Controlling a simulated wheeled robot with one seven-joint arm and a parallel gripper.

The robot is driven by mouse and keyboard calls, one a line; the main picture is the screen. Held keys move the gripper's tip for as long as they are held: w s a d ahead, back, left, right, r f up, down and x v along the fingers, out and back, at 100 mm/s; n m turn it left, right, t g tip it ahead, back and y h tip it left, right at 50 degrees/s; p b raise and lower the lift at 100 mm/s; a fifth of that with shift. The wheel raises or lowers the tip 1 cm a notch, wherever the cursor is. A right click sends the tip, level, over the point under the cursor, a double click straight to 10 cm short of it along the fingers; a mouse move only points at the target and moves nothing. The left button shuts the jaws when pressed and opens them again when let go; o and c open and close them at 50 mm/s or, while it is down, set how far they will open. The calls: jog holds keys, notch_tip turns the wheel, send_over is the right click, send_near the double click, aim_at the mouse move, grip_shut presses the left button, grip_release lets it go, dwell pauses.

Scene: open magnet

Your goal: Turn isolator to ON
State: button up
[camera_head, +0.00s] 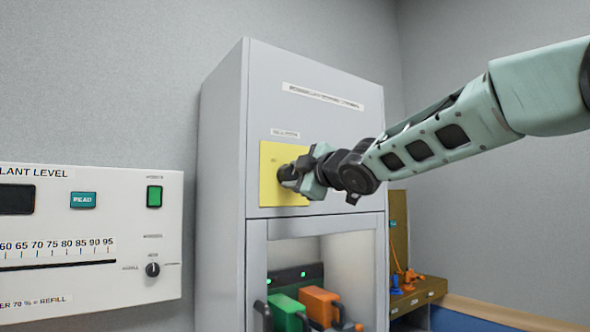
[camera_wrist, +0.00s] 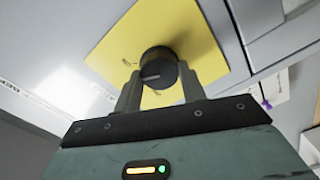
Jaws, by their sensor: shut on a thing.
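The isolator is a black rotary knob on a yellow square plate (camera_head: 269,190) on the grey cabinet front. In the head view my gripper (camera_head: 288,176) reaches the knob from the right and covers most of it. In the wrist view the knob (camera_wrist: 158,68) shows between my gripper's two fingertips (camera_wrist: 157,78), in front of the yellow plate (camera_wrist: 120,45). A light pointer line on the knob runs roughly sideways. Small labels on the plate are too blurred to read. My gripper is shut on the knob.
The grey cabinet (camera_head: 225,150) has an open bay below with green and orange units (camera_head: 300,305). A white level panel (camera_head: 90,240) with a green switch hangs at left. A brown board with orange items (camera_head: 400,250) stands at right.

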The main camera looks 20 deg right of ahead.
jog(key=shift+m+p, duration=0.85)
jog(key=shift+m, duration=1.15)
jog(key=shift+f, duration=0.1)
jog(key=o, duration=1)
jog(key=shift+c, duration=0.2)
jog(key=p+v, duration=0.9)
jog(key=v, duration=0.6)
jog(key=shift+a+r, duration=0.2)
